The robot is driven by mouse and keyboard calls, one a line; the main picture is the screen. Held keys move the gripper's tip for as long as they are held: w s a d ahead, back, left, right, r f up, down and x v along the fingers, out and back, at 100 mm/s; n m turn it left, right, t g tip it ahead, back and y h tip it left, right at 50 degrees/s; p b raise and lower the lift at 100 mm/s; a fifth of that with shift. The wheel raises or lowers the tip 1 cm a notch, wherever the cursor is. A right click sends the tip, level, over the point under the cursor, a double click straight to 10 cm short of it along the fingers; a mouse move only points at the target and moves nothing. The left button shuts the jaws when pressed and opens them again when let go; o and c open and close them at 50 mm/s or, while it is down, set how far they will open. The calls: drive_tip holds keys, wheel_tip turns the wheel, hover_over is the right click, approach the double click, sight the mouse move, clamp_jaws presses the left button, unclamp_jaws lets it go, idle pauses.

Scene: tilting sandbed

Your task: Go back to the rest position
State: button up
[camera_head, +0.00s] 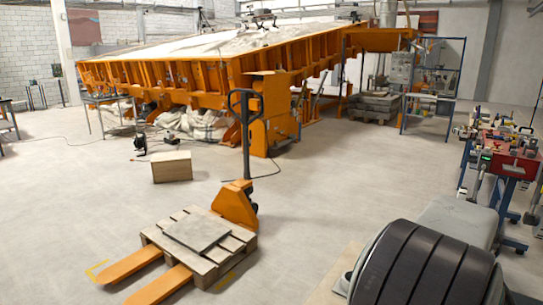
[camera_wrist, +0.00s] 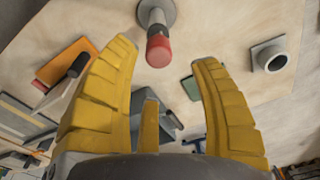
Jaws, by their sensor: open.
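My gripper (camera_wrist: 163,54) shows in the wrist view with its two ribbed yellow fingers spread wide and nothing held between them. Beyond the fingertips is a pale wooden surface. A red-tipped peg (camera_wrist: 158,48) on a round grey base stands out from that surface, in line with the gap between the fingers; no contact with them is visible. I cannot make out my gripper in the head view.
The wrist view shows a grey square socket (camera_wrist: 269,55) at right and an orange block (camera_wrist: 66,60) at left. The head view shows an orange pallet jack (camera_head: 237,203), a wooden box (camera_head: 172,167), the large orange sandbed (camera_head: 200,75) and a cluttered workbench (camera_head: 510,150). Open floor lies between.

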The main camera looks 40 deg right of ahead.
drive_tip(key=w+a+n+t, duration=0.1)
drive_tip(key=w+a+n, duration=0.3)
drive_tip(key=a, duration=0.6)
drive_tip(key=w+a+n+t, duration=0.1)
drive_tip(key=w+a+n, duration=0.3)
drive_tip(key=a+n, duration=0.3)
drive_tip(key=w+a+n+t+y, duration=0.1)
drive_tip(key=w+a+n, duration=0.3)
drive_tip(key=a, duration=1)
drive_tip(key=shift+w+a+f+n, duration=0.15)
drive_tip(key=shift+w+a+n, duration=0.25)
drive_tip(key=shift+n, duration=0.6)
